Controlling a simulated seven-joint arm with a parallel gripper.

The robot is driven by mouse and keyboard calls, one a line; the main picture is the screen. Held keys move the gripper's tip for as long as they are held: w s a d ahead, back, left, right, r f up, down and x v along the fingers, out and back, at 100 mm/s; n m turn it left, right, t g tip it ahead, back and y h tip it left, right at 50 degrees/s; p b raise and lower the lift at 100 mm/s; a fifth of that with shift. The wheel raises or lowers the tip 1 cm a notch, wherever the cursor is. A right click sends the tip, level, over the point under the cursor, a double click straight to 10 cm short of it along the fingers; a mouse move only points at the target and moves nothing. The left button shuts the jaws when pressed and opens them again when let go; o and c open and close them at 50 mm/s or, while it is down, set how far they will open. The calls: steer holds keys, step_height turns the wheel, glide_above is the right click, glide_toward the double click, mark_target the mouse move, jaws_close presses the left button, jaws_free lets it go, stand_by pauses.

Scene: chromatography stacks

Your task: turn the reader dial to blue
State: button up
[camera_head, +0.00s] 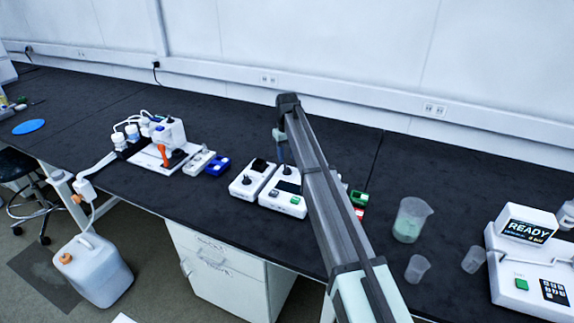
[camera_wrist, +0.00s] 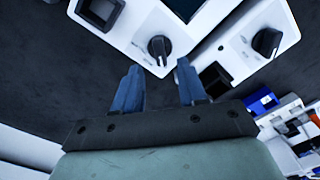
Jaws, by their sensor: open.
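Two white devices stand side by side on the dark bench; no label tells which is the reader. The left device's dial (camera_wrist: 266,42) is farther right. My gripper (camera_wrist: 158,72) is open and empty; it also shows above the right device (camera_head: 283,156). I cannot make out blue dial marks.
A blue block (camera_head: 218,165) and a white tray of equipment (camera_head: 150,168) are to the left. A beaker (camera_head: 411,219), two small cups and a white instrument reading READY (camera_head: 527,229) are to the right. My arm hides some bench right of the devices.

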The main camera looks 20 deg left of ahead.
mark_target(287, 167)
steer(key=shift+f, duration=2.5)
jaws_close()
